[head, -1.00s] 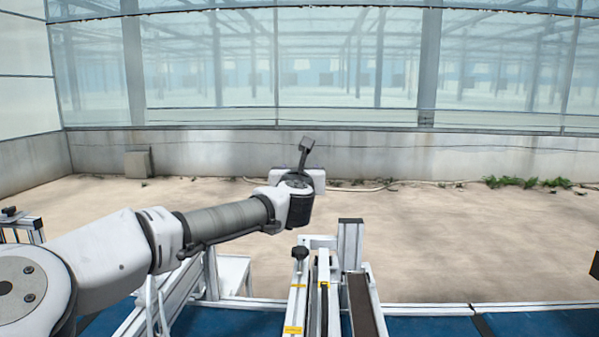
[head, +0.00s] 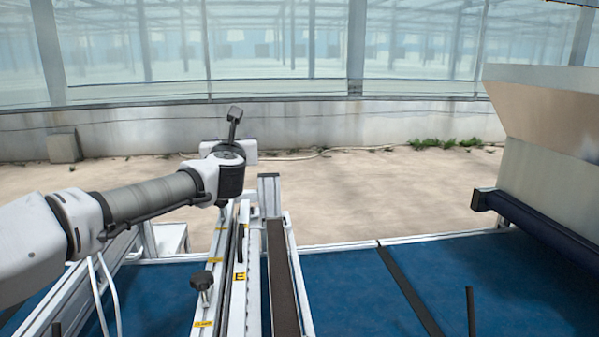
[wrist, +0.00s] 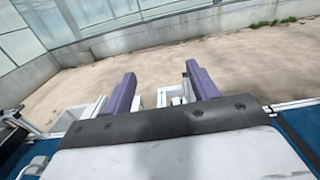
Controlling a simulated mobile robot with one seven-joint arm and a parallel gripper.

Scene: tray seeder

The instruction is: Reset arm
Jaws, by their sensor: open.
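My arm reaches in from the left in the head view, with its wrist raised above the far end of the metal rails. In the wrist view my gripper (wrist: 162,88) is open, its two purple fingers wide apart with nothing between them. Beyond the fingers are sandy ground and the end of a white and metal frame. In the head view the fingers are mostly hidden behind the wrist.
Metal rails (head: 236,290) with black knobs run away from me below the wrist. Blue surface (head: 350,285) lies right of them. A large beige hopper (head: 550,120) with a dark roller (head: 535,222) stands at the right. A concrete wall (head: 300,125) closes the back.

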